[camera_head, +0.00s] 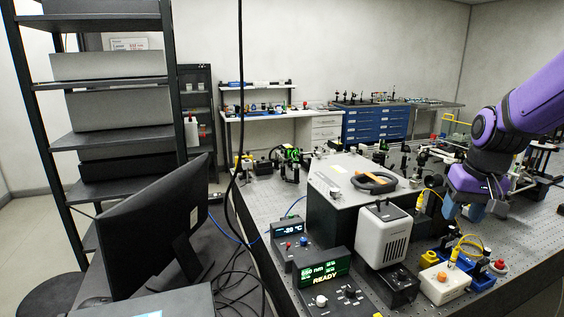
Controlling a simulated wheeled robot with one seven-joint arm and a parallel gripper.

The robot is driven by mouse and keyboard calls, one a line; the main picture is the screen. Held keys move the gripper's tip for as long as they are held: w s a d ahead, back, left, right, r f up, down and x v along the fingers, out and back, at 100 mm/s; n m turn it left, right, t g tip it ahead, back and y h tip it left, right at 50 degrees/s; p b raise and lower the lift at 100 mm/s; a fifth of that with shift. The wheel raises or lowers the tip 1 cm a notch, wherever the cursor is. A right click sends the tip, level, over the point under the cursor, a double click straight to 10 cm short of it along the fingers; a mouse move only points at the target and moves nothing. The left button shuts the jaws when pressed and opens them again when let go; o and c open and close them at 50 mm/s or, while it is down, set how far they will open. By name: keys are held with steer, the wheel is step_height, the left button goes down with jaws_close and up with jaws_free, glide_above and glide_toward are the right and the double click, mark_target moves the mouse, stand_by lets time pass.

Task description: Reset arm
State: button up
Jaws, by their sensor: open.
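My arm, purple with black joints, reaches in from the right edge. My gripper (474,212) hangs pointing down above the right part of the optics bench (262,212). Its two blue-grey fingers are apart, and I see nothing held between them. It is above and behind the white box with yellow cables (445,283). Whether the fingertips touch anything below cannot be told from this view.
A grey box with a black ring handle (338,190), a white ribbed unit (382,235) and a controller reading READY (323,273) stand left of my gripper. A monitor (150,230) and shelving (110,95) stand at left. Small optics crowd the bench behind.

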steer(key=s+a+r+n+t, duration=0.1)
steer(key=s+a+r, duration=0.2)
steer(key=s, duration=0.6)
steer(key=s+a+r+n+t, duration=0.1)
steer(key=s+a+r+t, duration=0.1)
steer(key=s+r, duration=0.4)
steer(key=s+a, duration=0.1)
steer(key=s, duration=0.3)
steer(key=shift+a+r, duration=0.15)
steer(key=shift+a, duration=0.2)
steer(key=shift+s, duration=0.1)
steer(key=shift+c, duration=0.5)
steer(key=shift+a, duration=0.1)
